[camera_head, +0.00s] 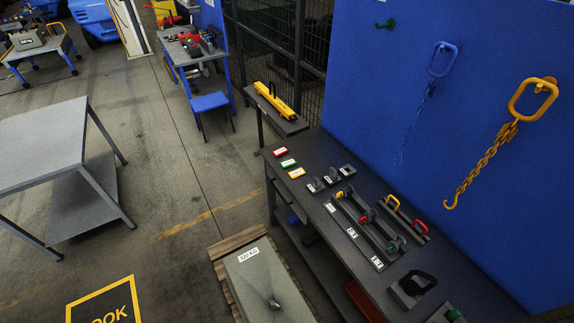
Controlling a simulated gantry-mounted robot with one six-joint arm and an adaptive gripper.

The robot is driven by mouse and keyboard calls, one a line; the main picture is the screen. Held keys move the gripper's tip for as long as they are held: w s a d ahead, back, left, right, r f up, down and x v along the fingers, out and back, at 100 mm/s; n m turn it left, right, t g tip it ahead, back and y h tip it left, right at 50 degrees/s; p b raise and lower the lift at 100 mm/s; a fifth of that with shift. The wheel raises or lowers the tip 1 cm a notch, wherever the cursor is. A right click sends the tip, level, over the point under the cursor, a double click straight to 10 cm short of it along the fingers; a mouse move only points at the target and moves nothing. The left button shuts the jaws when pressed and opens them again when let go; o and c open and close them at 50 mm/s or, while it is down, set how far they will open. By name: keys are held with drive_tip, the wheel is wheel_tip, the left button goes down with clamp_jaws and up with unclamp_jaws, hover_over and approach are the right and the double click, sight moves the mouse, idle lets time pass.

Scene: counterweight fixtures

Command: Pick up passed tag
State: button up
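Three small tags lie flat in a row at the far left end of the dark workbench (310,227). One is a red tag (280,152), the middle one is a green tag (288,162), and the nearest is a yellow-orange tag (297,173). Each has a white label whose print is too small to read, so I cannot confirm by text which says passed. The tags lie apart from each other with nothing on top of them. My gripper is not in view.
Right of the tags stand small grey blocks (332,176) and a rack (361,230) with coloured shackles. A yellow beam (273,98) lies on a side shelf. Chains hang on the blue panel (387,60). A labelled weight (265,280) sits on a pallet below.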

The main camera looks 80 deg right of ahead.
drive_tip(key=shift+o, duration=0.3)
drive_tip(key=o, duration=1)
